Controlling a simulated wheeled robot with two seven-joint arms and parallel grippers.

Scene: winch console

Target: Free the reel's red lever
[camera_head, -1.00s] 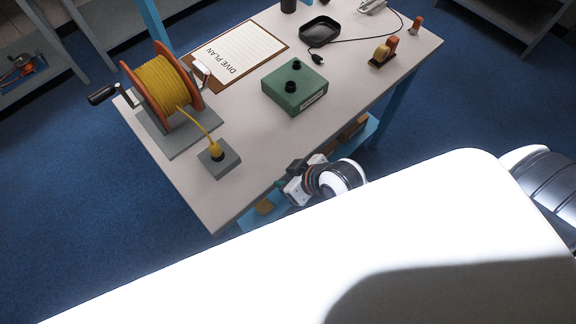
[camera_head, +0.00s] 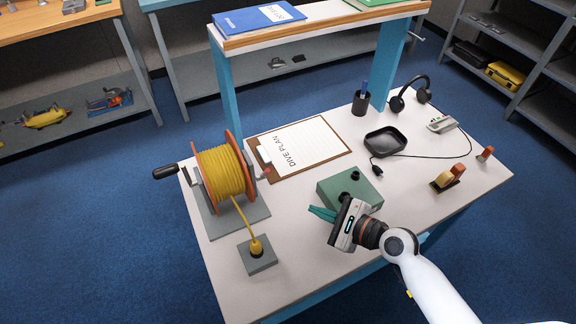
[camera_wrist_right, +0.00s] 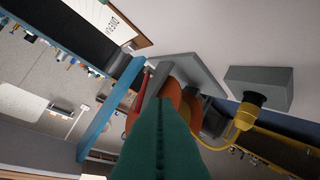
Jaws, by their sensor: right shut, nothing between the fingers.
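The reel (camera_head: 222,172) of yellow cable, with orange flanges and a black-handled crank, stands on a grey base plate at the table's left. Its red lever (camera_wrist_right: 139,92) shows as a narrow red strip beside a grey post in the right wrist view. In the head view only a small reddish spot shows at the reel's right side. My right gripper (camera_head: 316,213) is above the table, right of the reel and in front of the green box. Its teal fingers are shut and empty, pointing left toward the reel; they hide part of it in the wrist view (camera_wrist_right: 158,112). My left gripper is out of view.
A yellow cable runs from the reel to a plug in a grey block (camera_head: 257,256). The green box (camera_head: 349,188) stands behind my right gripper. A black tray (camera_head: 385,142) and headset (camera_head: 412,92) are farther back. The front middle is clear.

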